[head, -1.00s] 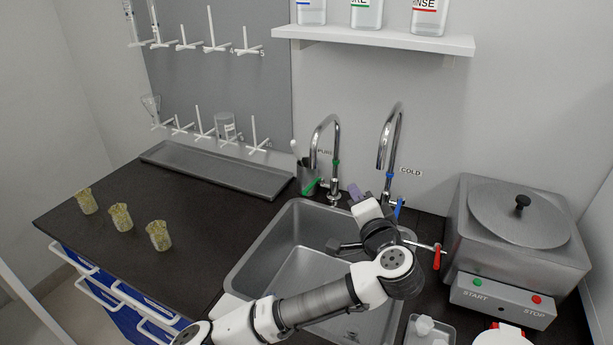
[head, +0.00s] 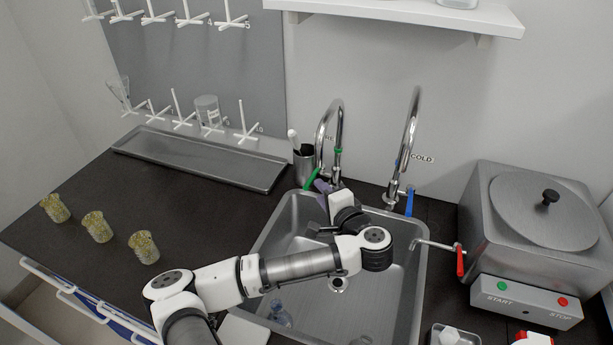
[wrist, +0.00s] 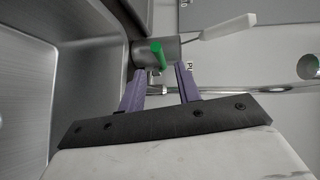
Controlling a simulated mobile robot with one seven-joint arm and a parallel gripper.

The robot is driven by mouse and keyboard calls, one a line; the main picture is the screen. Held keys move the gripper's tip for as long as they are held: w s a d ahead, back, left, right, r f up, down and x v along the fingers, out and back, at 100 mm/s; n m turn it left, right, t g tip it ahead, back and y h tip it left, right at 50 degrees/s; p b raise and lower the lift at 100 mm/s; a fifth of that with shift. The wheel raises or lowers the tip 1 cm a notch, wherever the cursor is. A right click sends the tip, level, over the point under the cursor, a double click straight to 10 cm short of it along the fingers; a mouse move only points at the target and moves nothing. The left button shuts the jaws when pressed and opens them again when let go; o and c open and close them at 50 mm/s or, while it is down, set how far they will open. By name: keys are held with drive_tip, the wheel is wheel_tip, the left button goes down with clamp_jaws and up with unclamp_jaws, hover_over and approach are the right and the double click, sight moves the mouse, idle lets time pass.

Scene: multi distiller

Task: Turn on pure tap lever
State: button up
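The pure tap (head: 336,130) is a chrome gooseneck with a green band, at the back of the sink. Its green lever (head: 311,180) sticks out to the left at its base. My gripper (head: 322,187), with purple fingers, is close beside this lever, and the arm hides part of the tap's base. In the wrist view the two fingers are apart with nothing between their pads. The green lever (wrist: 158,53) shows just beyond the gap between the fingertips (wrist: 161,69). I cannot tell whether a finger touches it.
The cold tap (head: 408,140) with its blue lever (head: 410,200) stands to the right. A dark holder (head: 303,168) with a white-handled tool stands just left of the pure tap. The steel sink (head: 408,290) lies below my arm, and a red-levered spout (head: 460,262) is at right.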

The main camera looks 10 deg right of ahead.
sight(314, 177)
drive_tip(key=x, duration=0.9)
drive_tip(key=shift+w+f, duration=0.1)
drive_tip(key=shift+w, duration=0.05)
clamp_jaws()
